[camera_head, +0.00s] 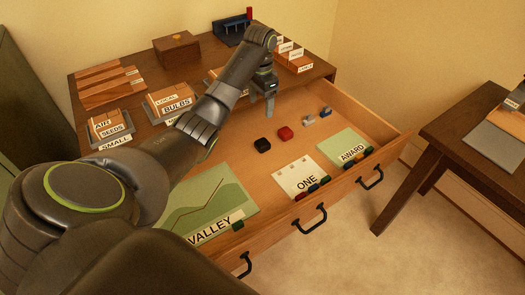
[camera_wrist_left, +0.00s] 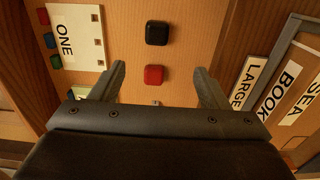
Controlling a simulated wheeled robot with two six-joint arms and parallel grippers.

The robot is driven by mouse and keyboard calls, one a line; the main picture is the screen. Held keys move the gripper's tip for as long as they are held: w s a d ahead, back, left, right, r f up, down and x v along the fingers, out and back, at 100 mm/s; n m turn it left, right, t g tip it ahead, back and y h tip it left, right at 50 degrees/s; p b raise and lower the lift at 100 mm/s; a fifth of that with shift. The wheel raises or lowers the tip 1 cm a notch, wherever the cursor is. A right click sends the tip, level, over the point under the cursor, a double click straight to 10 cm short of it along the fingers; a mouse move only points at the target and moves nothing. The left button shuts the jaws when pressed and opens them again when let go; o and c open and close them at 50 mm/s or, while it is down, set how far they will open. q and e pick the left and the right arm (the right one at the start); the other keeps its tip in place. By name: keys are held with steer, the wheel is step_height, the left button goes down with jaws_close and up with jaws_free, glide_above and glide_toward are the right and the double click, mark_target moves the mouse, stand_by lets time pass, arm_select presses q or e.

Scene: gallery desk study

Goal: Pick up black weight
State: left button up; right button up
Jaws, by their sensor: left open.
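The black weight (camera_head: 262,145) is a small dark block lying on the floor of the open drawer, left of a red block (camera_head: 285,133). My left gripper (camera_head: 269,108) points down above the drawer, behind the black weight and apart from it. In the left wrist view the black weight (camera_wrist_left: 157,33) lies beyond the fingertips, with the red block (camera_wrist_left: 154,74) closer to the gap between the fingers. The left gripper (camera_wrist_left: 160,80) is open, with nothing between its fingers. My right gripper does not show.
The open drawer (camera_head: 240,155) also holds small grey-blue blocks (camera_head: 317,116) and cards marked VALLEY (camera_head: 205,205), ONE (camera_head: 297,178) and AWARD (camera_head: 343,148). The desk top (camera_head: 140,68) behind bears labelled boxes and a wooden box (camera_head: 177,48). Another table (camera_head: 450,135) stands at right.

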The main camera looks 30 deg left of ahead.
arm_select(q)
steer(key=b, duration=0.4)
glide_above(263, 142)
step_height(263, 142, down, 5)
steer(key=f, duration=0.6)
steer(key=shift+a+f, duration=0.3)
steer(key=shift+a, duration=0.1)
steer(key=f, duration=0.4)
steer(key=shift+s+d+f+b, duration=0.1)
steer(key=shift+d+f+b, duration=0.25)
steer(key=shift+f+b, duration=0.05)
steer(key=shift+f, duration=0.4)
steer(key=shift+r, duration=0.1)
steer(key=c, duration=1.4)
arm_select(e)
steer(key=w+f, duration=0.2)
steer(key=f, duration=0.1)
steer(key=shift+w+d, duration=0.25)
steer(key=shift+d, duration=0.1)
